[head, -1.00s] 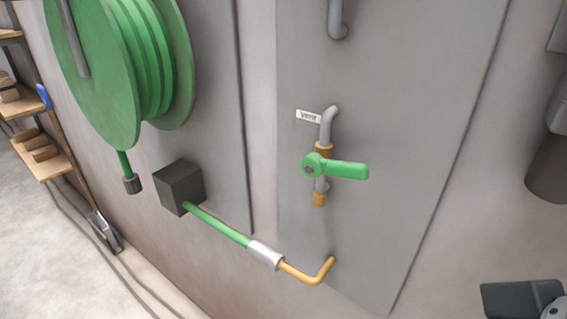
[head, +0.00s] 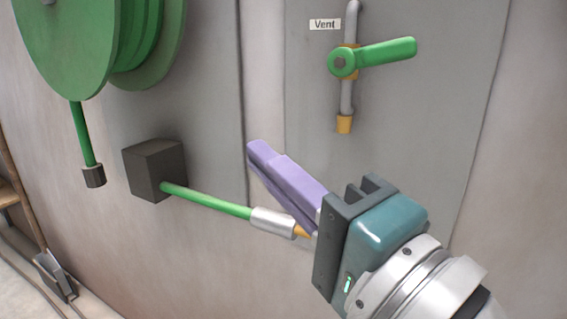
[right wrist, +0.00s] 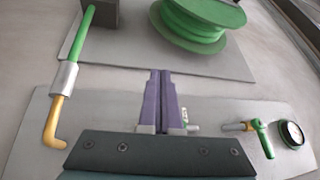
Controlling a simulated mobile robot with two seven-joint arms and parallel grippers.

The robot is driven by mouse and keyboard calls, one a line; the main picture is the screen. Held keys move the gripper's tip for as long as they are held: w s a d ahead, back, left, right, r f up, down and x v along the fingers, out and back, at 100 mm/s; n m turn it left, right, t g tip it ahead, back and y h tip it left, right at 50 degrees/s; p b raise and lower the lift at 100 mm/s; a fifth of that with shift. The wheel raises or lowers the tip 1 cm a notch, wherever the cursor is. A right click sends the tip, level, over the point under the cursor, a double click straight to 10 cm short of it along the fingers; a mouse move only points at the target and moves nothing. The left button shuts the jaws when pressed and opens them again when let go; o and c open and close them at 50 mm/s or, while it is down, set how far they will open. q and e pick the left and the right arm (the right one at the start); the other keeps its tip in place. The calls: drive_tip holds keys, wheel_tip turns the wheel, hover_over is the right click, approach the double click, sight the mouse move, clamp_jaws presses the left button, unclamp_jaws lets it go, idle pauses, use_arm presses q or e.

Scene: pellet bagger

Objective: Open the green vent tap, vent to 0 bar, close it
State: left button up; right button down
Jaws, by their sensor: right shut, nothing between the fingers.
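The green vent tap (head: 384,54) is on a thin grey vertical pipe under a "Vent" label (head: 324,24) on the grey panel. Its handle points right and slightly up, across the pipe. A brass outlet (head: 344,124) is below it. My right gripper (head: 258,150), with purple fingers, is shut and empty, below and left of the tap and apart from it. It hides part of the panel and the brass elbow. In the right wrist view, the closed fingers (right wrist: 160,76) show in the middle and the tap (right wrist: 263,139) at the right. My left gripper is not in view.
A round gauge (right wrist: 291,134) shows beside the tap in the right wrist view; its reading is too small to tell. A green hose (head: 208,201) runs from a dark box (head: 154,169) to a silver coupling (head: 272,221). A green reel (head: 70,40) hangs at upper left.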

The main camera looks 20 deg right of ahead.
drive_tip(key=d+f+m+t+h+b, duration=0.3)
drive_tip(key=d+m+t+h+b, duration=0.15)
drive_tip(key=m, duration=0.45)
use_arm(q)
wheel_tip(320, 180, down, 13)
drive_tip(key=b, duration=0.6)
use_arm(e)
drive_tip(key=m+g+h+p, duration=0.3)
drive_tip(key=m+h+p, duration=0.1)
drive_tip(key=m+h, duration=1.2)
approach(372, 56)
drive_tip(key=w+d, duration=0.2)
drive_tip(key=d, duration=0.4)
use_arm(q)
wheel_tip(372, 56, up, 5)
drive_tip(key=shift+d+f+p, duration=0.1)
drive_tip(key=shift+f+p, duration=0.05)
drive_tip(key=shift+p, duration=0.4)
use_arm(e)
drive_tip(key=r, duration=0.1)
drive_tip(key=w+r, duration=0.1)
drive_tip(key=r, duration=0.1)
drive_tip(key=shift+a+r+t, duration=0.15)
drive_tip(key=shift+a+t, duration=0.05)
drive_tip(key=shift+t, duration=0.05)
